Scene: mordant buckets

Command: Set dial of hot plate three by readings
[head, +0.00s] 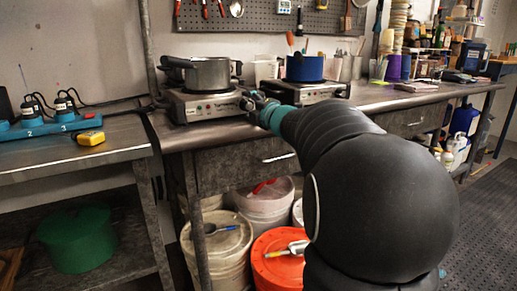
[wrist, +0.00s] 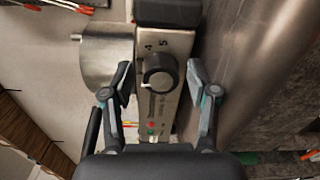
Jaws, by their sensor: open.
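A pale hot plate (head: 205,106) stands at the left end of the bench with a grey pot (head: 206,74) on it. In the wrist view its front panel (wrist: 170,100) carries a round dark dial (wrist: 160,72) with the numerals 4 and 5 beside it. The dial's exact setting is hard to read. My gripper (wrist: 158,68) is open, with one finger on each side of the dial; I cannot tell whether they touch it. In the head view my gripper (head: 256,103) is at this plate's right front, partly hidden by my arm. No plate number is readable.
A second hot plate (head: 308,91) with a blue pot (head: 305,68) stands to the right. On the left table are a blue power strip (head: 50,127) with numbered plugs and a yellow device (head: 90,137). Buckets, including an orange one (head: 270,250), stand below the bench.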

